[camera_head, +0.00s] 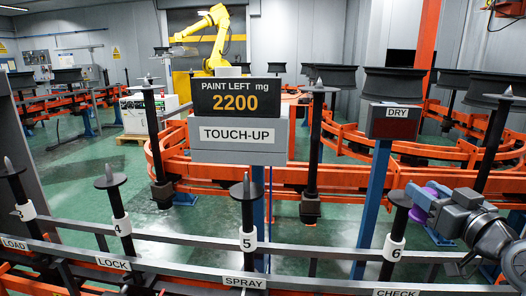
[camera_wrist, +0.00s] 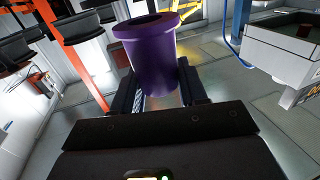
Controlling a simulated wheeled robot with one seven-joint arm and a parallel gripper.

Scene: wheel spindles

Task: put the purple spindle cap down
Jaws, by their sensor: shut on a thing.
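The purple spindle cap (camera_wrist: 150,60) is a flanged, hollow cylinder held between the two dark fingers of my gripper (camera_wrist: 158,92) in the wrist view. In the head view, a small part of the purple cap (camera_head: 436,187) shows at the right, mostly hidden by my gripper (camera_head: 424,200). It appears just right of the top of the spindle numbered 6 (camera_head: 397,220); whether they touch I cannot tell. The spindles numbered 5 (camera_head: 247,212), 4 (camera_head: 116,203) and 3 (camera_head: 18,190) stand upright with bare pointed tips.
A grey rail (camera_head: 180,272) labelled LOAD, LOCK, SPRAY and CHECK runs across the front. A TOUCH-UP sign (camera_head: 238,134) reading 2200 and a DRY sign (camera_head: 395,121) stand behind. Orange conveyor rails (camera_head: 340,178), dark wheels (camera_head: 392,84) and a yellow robot arm (camera_head: 218,40) fill the back.

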